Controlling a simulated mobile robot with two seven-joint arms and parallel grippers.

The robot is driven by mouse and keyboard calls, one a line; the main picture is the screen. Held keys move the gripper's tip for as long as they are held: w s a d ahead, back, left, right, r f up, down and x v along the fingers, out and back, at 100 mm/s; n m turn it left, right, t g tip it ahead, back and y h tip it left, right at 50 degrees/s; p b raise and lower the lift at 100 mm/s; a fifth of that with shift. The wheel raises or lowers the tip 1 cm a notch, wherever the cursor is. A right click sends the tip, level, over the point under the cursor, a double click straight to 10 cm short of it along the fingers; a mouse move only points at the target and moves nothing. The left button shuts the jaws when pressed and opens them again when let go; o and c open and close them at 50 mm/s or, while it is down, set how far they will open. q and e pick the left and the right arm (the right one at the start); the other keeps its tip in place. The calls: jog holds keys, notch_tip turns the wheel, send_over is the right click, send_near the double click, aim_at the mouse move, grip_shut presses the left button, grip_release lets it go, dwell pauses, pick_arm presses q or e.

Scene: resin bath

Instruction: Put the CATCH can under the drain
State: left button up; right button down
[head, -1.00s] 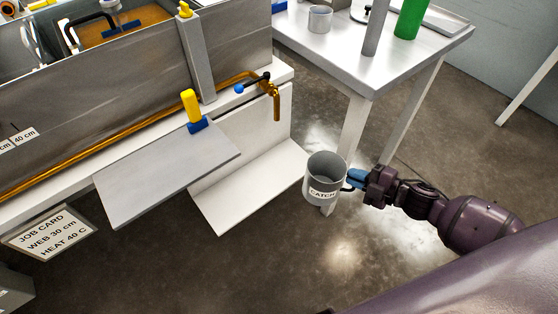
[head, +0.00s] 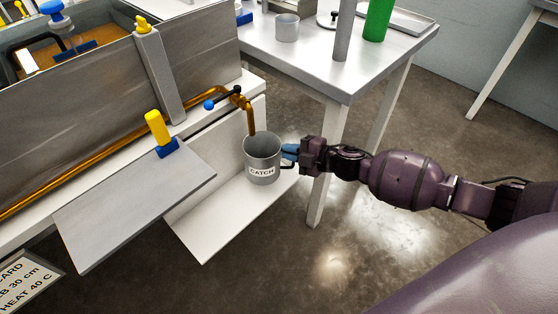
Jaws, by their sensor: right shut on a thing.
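The CATCH can (head: 262,160) is a grey open-topped can with a white CATCH label. My right gripper (head: 291,153) is shut on the can's handle at its right side. The can is upright and shows over the back part of the white lower shelf (head: 215,215); I cannot tell whether it touches the shelf. I cannot tell whether the outlet is over the can's mouth. My left gripper is not in view.
A blue-knobbed valve lever (head: 221,100) sits by the drain. A grey sloping plate (head: 135,200) with a yellow-topped clamp (head: 158,130) is at left. A white table (head: 320,70) with a grey cup (head: 287,28) and green cylinder (head: 378,18) stands behind my right arm.

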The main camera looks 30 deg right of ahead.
jog(key=w+a, duration=0.1)
jog(key=w, duration=0.2)
jog(key=b, duration=0.3)
send_near(262, 151)
notch_tip(262, 151, down, 2)
jog(key=w+a, duration=0.1)
jog(key=a, duration=0.1)
jog(key=shift+w+a+f+b, duration=0.25)
jog(key=shift+w+f+b, duration=0.15)
jog(key=shift+w, duration=0.15)
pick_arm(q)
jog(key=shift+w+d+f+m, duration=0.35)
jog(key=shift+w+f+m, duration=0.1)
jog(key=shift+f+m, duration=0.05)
pick_arm(e)
jog(key=c, duration=1.2)
grip_release()
